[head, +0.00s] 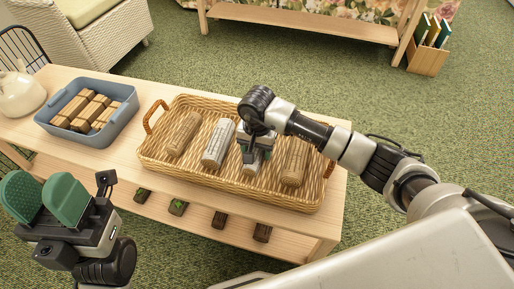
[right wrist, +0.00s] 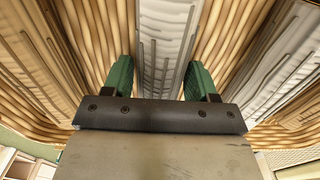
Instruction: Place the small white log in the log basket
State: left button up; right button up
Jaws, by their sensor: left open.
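A wicker basket (head: 150,155) with looped handles sits on the wooden table and holds several logs. A pale grey-white log (head: 218,143) lies left of my right gripper (head: 255,155). Another pale log (head: 250,168) lies under that gripper and is partly hidden by it. In the right wrist view this whitish log (right wrist: 163,45) lies between the two green fingers, with narrow gaps at its sides. My right gripper is open around it, low over the basket. Brown logs lie at the left (head: 183,133) and right (head: 295,162). My left gripper (head: 45,190) is open and empty, in front of the table.
A blue tub (head: 122,122) with several split wood pieces (head: 90,110) stands left on the table (head: 120,165). A white teapot (head: 20,92) is at the far left. Small dark blocks (head: 178,207) lie on the lower shelf. Bare tabletop separates tub and basket.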

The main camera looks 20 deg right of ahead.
jog(key=shift+o, duration=0.9)
